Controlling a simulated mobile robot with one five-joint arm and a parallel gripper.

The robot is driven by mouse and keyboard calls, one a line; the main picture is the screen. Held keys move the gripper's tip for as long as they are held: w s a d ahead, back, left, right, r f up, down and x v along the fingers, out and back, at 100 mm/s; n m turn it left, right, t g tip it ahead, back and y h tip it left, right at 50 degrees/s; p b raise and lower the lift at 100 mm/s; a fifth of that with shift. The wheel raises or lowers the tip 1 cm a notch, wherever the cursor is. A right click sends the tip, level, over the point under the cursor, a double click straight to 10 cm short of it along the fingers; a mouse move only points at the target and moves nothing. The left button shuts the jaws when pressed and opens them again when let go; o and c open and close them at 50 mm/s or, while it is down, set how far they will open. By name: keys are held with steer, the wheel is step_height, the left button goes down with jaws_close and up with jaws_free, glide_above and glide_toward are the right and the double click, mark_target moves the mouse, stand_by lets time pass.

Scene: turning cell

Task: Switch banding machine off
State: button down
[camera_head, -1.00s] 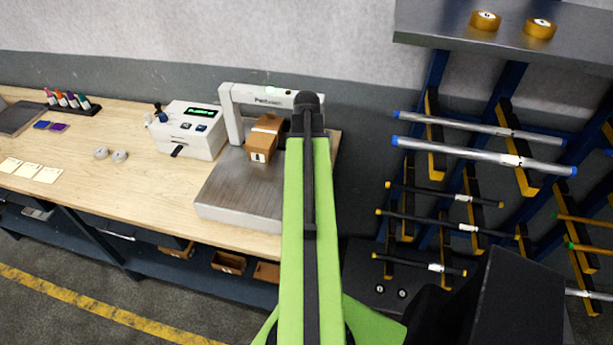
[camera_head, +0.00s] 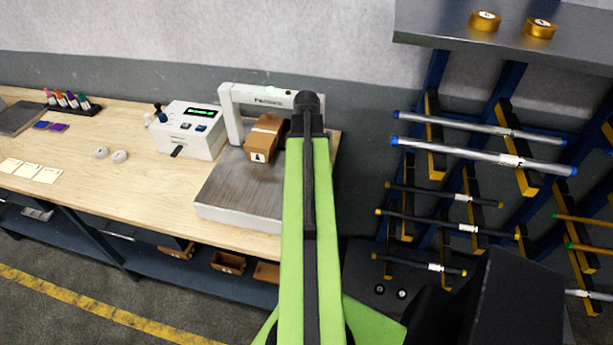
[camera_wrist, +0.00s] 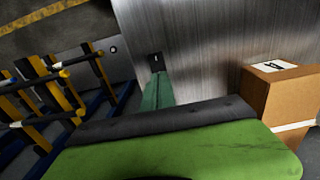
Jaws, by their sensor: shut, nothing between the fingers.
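The banding machine has a white arch (camera_head: 262,98) and a flat steel bed (camera_head: 235,190) at the bench's right end. A brown box (camera_head: 264,148) with a light band and a white label sits on the bed by the arch. The box (camera_wrist: 280,95) shows at the right of the wrist view, beside brushed steel (camera_wrist: 200,40). My gripper (camera_wrist: 155,66) is shut and empty in the wrist view, its narrow tip in front of the steel; whether it touches cannot be told. My arm hides the gripper and the machine's right side in the head view. I cannot make out a power switch.
A white device (camera_head: 190,130) with a green display stands left of the machine on the wooden bench (camera_head: 110,180). A rack (camera_head: 435,90) with several bars stands to the right, with a shelf of tape rolls (camera_head: 485,20) above.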

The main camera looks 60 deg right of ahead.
steer(key=shift+f+b, duration=0.9)
stand_by(0.5)
steer(key=shift+r, duration=0.1)
step_height(320, 180, up, 7)
steer(key=p, duration=0.7)
